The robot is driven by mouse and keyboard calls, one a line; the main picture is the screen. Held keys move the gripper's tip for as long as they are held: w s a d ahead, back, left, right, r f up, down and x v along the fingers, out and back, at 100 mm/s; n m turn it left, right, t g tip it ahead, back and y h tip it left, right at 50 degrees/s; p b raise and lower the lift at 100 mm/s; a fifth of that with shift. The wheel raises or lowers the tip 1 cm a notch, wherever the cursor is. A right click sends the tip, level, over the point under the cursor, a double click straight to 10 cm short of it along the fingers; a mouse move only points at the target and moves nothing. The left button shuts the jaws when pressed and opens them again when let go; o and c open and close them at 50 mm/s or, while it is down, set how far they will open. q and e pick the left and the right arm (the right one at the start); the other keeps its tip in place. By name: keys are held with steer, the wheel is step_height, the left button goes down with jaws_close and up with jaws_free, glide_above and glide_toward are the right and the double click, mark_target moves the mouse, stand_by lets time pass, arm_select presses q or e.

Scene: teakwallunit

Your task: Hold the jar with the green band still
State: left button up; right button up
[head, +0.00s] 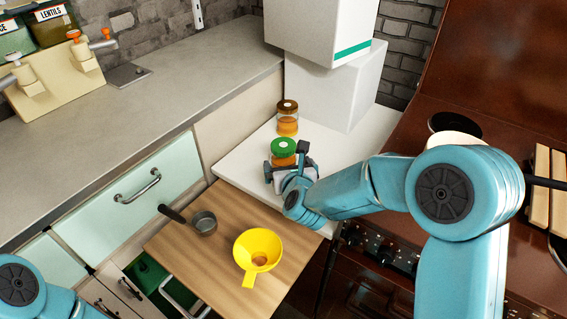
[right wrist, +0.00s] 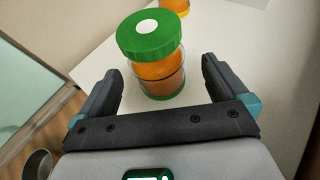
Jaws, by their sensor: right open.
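The jar with the green lid (head: 283,149) stands upright on the white counter, with orange contents in clear glass. In the right wrist view the jar (right wrist: 158,75) has a white dot on its lid. My right gripper (head: 289,168) is at this jar. In the right wrist view its two fingers (right wrist: 160,80) are spread, one on each side of the jar, with gaps between them and the glass. My left gripper is out of view; only part of my left arm shows at the lower left.
A second jar with a brown lid (head: 287,118) stands behind on the white counter (head: 235,165). White boxes (head: 330,85) are stacked beyond it. A yellow funnel (head: 258,250) and a small pan (head: 203,222) rest on the wooden board (head: 190,265). The brown stove (head: 390,235) is at right.

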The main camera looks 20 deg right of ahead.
steer(key=p+x, duration=0.1)
steer(key=x, duration=0.4)
steer(key=shift+w+a+r, duration=0.1)
steer(key=shift+a, duration=0.05)
steer(key=shift+c, duration=0.3)
steer(key=c, duration=1.4)
steer(key=shift+r, duration=0.1)
steer(key=shift+r, duration=0.1)
step_height(320, 180, up, 20)
steer(key=p, duration=0.5)
